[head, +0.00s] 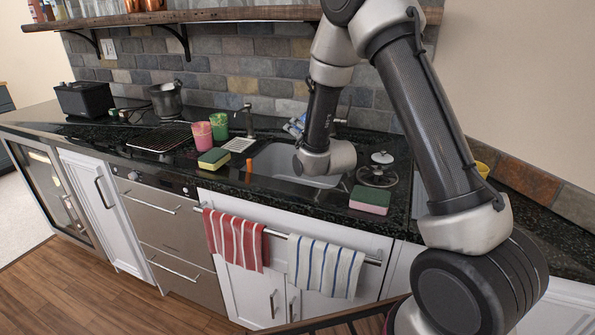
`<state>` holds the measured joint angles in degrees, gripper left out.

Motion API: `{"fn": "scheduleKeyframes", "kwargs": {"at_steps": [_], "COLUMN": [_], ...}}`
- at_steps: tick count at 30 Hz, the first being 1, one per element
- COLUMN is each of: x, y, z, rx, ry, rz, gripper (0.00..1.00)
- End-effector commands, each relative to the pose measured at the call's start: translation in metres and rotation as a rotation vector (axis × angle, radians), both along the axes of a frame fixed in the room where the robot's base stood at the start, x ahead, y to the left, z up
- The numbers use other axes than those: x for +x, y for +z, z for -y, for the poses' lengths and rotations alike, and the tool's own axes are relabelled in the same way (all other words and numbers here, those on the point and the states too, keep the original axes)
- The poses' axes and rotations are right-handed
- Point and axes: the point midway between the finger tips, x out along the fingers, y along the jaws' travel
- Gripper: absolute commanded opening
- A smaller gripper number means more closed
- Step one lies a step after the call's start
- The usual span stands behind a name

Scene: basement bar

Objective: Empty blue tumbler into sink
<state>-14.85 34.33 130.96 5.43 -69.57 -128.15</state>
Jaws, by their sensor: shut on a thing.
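The sink (277,163) is set into the black counter, with a dark tap (247,118) at its back left. My arm reaches down over the sink and its wrist covers part of the basin. My gripper (299,122) shows only in a small part behind the wrist, above the back of the sink. It is shut on a small blue thing, which looks like the blue tumbler (293,128). Most of the tumbler is hidden, so I cannot tell its tilt or whether anything is in it.
A pink tumbler (202,135) and a green tumbler (219,126) stand left of the tap. Sponges (213,158) (370,200) lie either side of the sink. An orange object (249,166) stands at its left edge. A lidded glass item (379,170) sits right. A shelf (200,16) hangs above.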

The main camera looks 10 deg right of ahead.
Motion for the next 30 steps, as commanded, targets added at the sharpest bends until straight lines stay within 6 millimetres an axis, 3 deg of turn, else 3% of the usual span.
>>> {"fn": "scheduleKeyframes", "kwargs": {"at_steps": [3, 14, 26, 30], "x": [0.001, 0.003, 0.007, 0.012], "y": [0.002, 0.004, 0.003, 0.001], "z": [0.004, 0.009, 0.022, 0.040], "rx": [0.129, 0.303, 0.776, 0.939], "ry": [0.001, 0.000, 0.002, 0.000], "rz": [-0.033, -0.077, -0.198, -0.238], "gripper": [0.01, 0.01, 0.01, 0.01]}}
